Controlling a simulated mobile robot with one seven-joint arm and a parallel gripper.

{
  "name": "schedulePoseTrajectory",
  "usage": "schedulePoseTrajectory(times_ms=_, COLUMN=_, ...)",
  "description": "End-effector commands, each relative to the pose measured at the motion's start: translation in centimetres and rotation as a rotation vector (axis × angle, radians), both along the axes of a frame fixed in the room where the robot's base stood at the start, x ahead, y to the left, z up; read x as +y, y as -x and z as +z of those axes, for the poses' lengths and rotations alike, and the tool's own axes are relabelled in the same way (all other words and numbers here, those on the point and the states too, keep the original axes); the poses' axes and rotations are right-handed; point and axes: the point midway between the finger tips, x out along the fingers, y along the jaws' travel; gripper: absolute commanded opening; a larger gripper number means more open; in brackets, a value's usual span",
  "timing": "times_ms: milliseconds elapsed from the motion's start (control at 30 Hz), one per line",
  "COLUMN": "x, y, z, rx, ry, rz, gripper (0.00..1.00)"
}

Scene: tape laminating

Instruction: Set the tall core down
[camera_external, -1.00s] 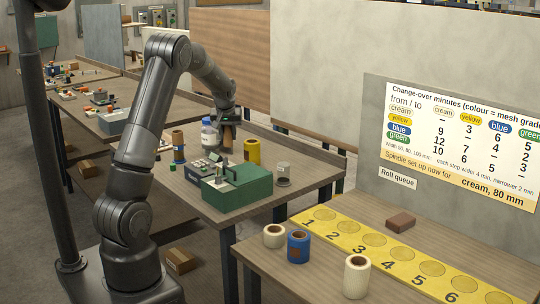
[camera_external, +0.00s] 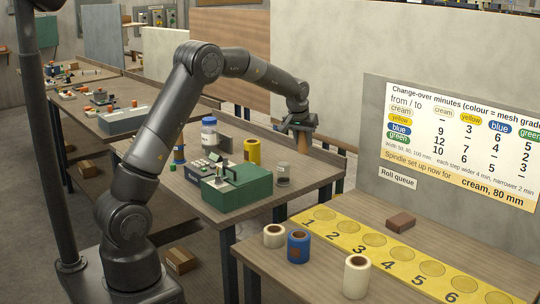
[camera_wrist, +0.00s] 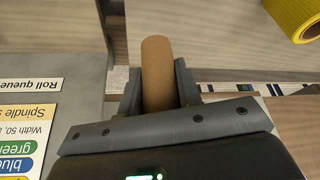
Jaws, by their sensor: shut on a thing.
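The tall core is a plain brown cardboard tube (camera_wrist: 158,75), seen in the wrist view between the two fingers of my gripper (camera_wrist: 158,92). My gripper is shut on it. In the external view my gripper (camera_external: 302,128) is above the right end of the table with the green machine, and the tall core (camera_external: 303,143) hangs down from it. I cannot tell whether its lower end touches the tabletop (camera_external: 322,168).
A yellow roll (camera_external: 252,152), a grey-and-clear jar (camera_external: 283,174) and the green machine (camera_external: 236,188) stand left of the core. A front table holds a yellow numbered strip (camera_external: 375,240), two cream rolls, a blue roll (camera_external: 298,246) and a brown block (camera_external: 401,222). A wall panel rises behind.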

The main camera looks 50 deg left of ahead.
Motion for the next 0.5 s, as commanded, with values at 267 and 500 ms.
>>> schedulePoseTrajectory(times_ms=267, x=5.0, y=-1.6, z=-3.3, rx=0.003, ry=0.001, rz=0.003, gripper=0.1)
schedulePoseTrajectory(times_ms=500, x=9.5, y=-3.0, z=-6.2, rx=0.002, ry=0.001, rz=0.001, gripper=0.1)
